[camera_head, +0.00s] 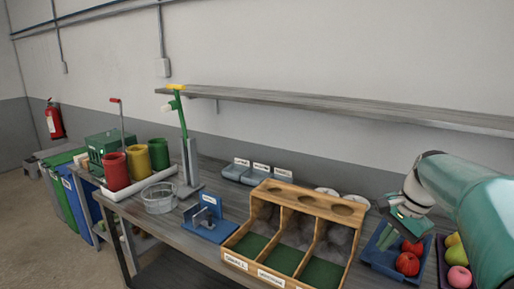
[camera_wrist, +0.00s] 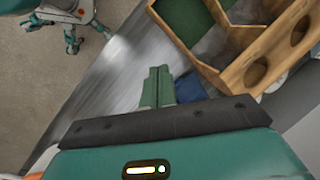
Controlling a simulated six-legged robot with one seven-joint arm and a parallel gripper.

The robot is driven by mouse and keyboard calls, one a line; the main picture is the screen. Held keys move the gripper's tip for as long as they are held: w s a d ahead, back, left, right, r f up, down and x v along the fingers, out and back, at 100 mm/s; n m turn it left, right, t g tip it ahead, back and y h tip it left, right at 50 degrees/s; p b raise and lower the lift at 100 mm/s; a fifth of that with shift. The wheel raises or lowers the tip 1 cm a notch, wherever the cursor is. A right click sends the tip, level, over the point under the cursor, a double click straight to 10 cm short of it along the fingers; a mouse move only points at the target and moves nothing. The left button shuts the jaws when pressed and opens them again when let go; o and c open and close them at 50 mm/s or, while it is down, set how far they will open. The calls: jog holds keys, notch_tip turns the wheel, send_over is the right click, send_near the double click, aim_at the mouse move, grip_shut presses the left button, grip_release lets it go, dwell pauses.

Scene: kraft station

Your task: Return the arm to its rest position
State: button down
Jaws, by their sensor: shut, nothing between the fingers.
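My arm reaches in from the right of the head view, and my gripper (camera_head: 408,240) points down over the blue tray (camera_head: 372,262) at the right end of the bench. In the wrist view my gripper (camera_wrist: 158,72) shows two green fingers side by side, shut with nothing between them. The wooden sorting box (camera_head: 300,203) stands to the left of my gripper in the head view; it fills the upper right of the wrist view. The fingers appear apart from the box.
Red fruits (camera_head: 408,264) lie in the blue tray, beside a dark tray with more fruit (camera_head: 458,277). A blue fixture (camera_head: 208,222), clear bowl (camera_head: 159,197) and coloured cups (camera_head: 137,160) stand further left. A long shelf (camera_head: 340,108) runs along the wall above.

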jog(key=s+a+f+n+t+h, duration=0.1)
jog(key=s+a+n, duration=0.5)
jog(key=s+a, duration=0.2)
jog(key=s+a+f+n+t+h, duration=0.1)
jog(key=s+a+f+n+t, duration=0.1)
jog(key=s+a+n, duration=0.5)
jog(key=shift+s+a+t+h, duration=0.3)
jog(key=shift+s+a, duration=0.9)
jog(key=shift+s, duration=0.4)
